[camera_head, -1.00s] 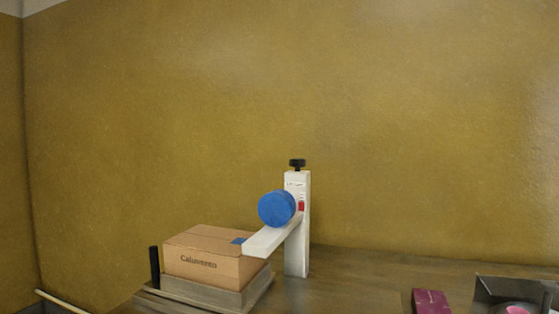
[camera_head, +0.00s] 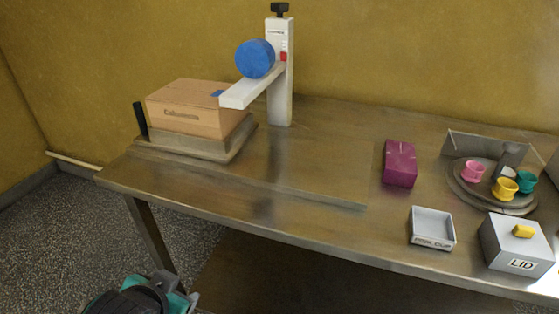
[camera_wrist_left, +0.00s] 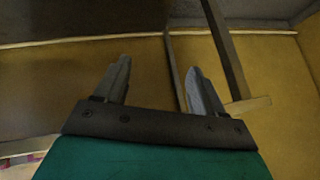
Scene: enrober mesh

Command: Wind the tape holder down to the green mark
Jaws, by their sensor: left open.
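The tape holder is a white arm (camera_head: 250,88) with a blue tape roll (camera_head: 255,58) on it. It sticks out from a white upright post (camera_head: 280,85) with a black knob (camera_head: 280,9) on top. A small red mark (camera_head: 284,57) shows on the post near the holder. I cannot make out a green mark. A brown carton (camera_head: 195,107) stands under the arm's front end. My left gripper (camera_wrist_left: 157,80) is open and empty in the left wrist view, away from the tape stand. My right gripper is not in view.
The carton rests on a grey platform (camera_head: 220,150) with a black upright handle (camera_head: 141,119). A purple box (camera_head: 400,163), an open grey tray (camera_head: 432,226), a box marked LID (camera_head: 518,248) and a round tray (camera_head: 470,190) with coloured cups stand right. The table (camera_head: 310,150) is clear mid-front.

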